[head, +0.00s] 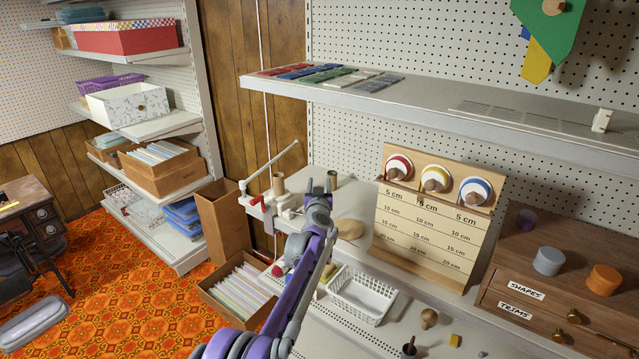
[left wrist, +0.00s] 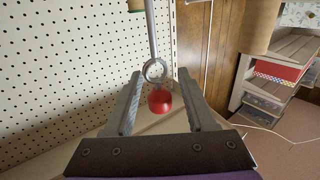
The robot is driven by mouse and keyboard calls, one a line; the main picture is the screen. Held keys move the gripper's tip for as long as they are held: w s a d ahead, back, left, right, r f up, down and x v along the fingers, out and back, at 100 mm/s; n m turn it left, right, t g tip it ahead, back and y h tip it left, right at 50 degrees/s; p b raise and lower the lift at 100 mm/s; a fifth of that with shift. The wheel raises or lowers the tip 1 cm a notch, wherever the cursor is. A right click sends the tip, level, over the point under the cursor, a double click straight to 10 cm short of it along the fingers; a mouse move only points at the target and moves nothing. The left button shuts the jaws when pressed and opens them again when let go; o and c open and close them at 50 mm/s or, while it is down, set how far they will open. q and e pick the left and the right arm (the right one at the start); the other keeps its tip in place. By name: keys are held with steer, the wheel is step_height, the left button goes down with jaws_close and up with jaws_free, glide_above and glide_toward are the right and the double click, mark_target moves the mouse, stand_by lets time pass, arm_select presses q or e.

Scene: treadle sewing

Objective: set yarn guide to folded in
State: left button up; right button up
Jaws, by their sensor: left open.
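The yarn winder (head: 268,207) is clamped at the left end of the worktop, with white and red parts. Its yarn guide (head: 270,163) is a thin pale rod that slants up to the right, out from the winder. In the left wrist view a grey rod ending in a ring (left wrist: 155,70), seemingly the guide, lies in line with the gap between the fingers. A red knob (left wrist: 159,102) shows below the ring. My left gripper (head: 320,188) is open, just right of the winder; it also shows in the left wrist view (left wrist: 158,85). Contact cannot be told. My right gripper is out of view.
A brown spool (head: 278,185) stands behind the winder. A white basket (head: 361,295) and a wooden yarn board (head: 430,222) stand to the right. A shelf (head: 440,112) overhangs the worktop. A box of papers (head: 238,287) stands at lower left.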

arm_select(q)
jaws_close()
stand_by(0.3)
stand_by(1.2)
